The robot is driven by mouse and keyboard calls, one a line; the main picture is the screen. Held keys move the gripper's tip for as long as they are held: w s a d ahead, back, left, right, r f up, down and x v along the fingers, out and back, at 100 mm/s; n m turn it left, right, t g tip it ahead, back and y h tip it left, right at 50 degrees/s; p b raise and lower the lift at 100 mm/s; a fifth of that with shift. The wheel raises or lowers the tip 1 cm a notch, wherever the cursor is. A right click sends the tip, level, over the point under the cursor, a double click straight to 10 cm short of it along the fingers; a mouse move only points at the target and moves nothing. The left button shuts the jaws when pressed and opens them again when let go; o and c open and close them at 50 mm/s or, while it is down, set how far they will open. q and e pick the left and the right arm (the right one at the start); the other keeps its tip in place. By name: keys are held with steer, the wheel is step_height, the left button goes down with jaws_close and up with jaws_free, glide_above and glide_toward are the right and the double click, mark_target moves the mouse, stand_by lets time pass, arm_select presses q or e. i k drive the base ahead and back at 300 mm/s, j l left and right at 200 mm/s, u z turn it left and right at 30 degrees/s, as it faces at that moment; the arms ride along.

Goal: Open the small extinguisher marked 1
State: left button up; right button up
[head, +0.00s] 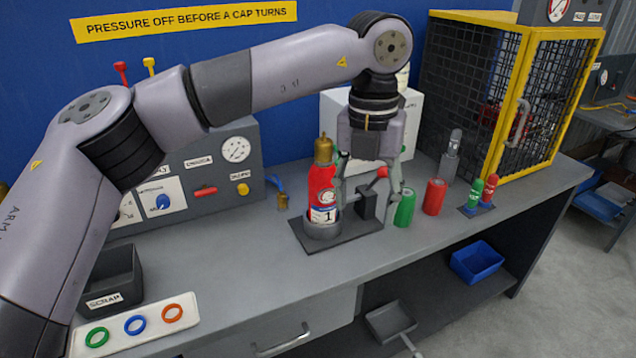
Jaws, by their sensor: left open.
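The small extinguisher marked 1 (321,190) is red with a white label and a brass top (323,149). It stands upright in a grey round holder (322,229) on a dark base plate (345,234). A dark grey block (368,204) is on the same plate, right of the extinguisher, with a red ball (383,172) above it. My left gripper (368,192) points down over this block, its fingers spread and nothing seen between them. Its left finger overlaps the extinguisher's right edge; I cannot tell whether they touch. My right gripper is not in view.
Green (405,207) and red (434,197) cylinders stand right of the plate. A yellow-framed mesh cage (510,95) is at the back right. A grey control panel (200,185) is behind left. A scrap bin (110,280) and a ring tray (135,325) are at front left.

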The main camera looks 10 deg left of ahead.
mark_target(323, 211)
steer(key=i+j, duration=0.25)
steer(key=i, duration=0.25)
steer(key=i+j, duration=0.25)
steer(key=i, duration=0.2)
